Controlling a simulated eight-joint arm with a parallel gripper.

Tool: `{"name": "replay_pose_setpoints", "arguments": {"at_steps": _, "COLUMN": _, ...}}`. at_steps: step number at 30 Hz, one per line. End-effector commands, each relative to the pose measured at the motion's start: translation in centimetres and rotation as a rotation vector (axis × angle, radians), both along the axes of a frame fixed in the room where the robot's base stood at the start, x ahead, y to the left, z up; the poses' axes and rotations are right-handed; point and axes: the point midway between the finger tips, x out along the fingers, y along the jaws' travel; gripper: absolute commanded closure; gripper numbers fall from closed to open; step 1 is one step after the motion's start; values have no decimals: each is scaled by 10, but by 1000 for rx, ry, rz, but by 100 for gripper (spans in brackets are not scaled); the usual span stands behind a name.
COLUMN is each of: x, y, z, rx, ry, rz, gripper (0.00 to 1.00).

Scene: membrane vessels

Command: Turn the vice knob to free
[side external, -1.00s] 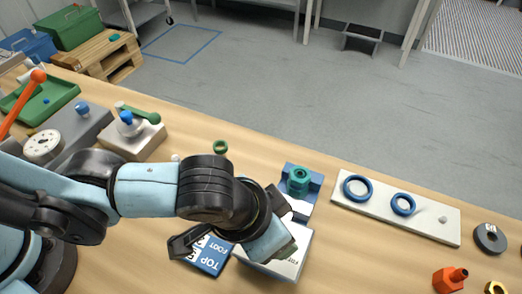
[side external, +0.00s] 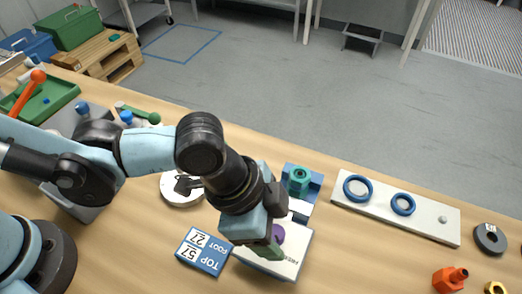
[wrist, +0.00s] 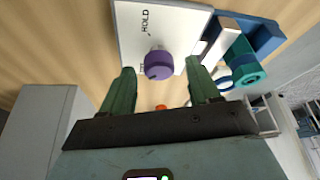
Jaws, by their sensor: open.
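The purple knob (wrist: 158,64) sits on a white plate (wrist: 125,25) marked HOLD; a second label by the knob is mostly hidden. Which label the knob points at I cannot tell. In the side view the knob (side external: 278,234) shows partly behind my gripper, on the white plate (side external: 297,250). My gripper (wrist: 158,70) is open and empty, its two green fingers reaching toward the knob, one to each side in the wrist view. Contact with the knob does not show. The vice (side external: 313,188), blue with a teal hexagonal piece (side external: 299,180) in it, stands just behind the plate.
A white disc (side external: 178,190) lies behind my wrist. A white board (side external: 385,208) with two blue rings is at the right, with an orange fitting (side external: 449,281) nearer. Bare wood lies between.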

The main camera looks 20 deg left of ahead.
Motion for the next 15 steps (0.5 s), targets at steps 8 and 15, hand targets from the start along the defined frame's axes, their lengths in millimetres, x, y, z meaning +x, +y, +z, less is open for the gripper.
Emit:
{"name": "replay_pose_setpoints", "arguments": {"at_steps": 8, "x": 2, "y": 0, "z": 0, "rx": 0, "ry": 2, "rz": -238, "gripper": 39}}
{"name": "replay_pose_setpoints", "arguments": {"at_steps": 15, "x": 3, "y": 0, "z": 0, "rx": 0, "ry": 1, "rz": -462, "gripper": 39}}
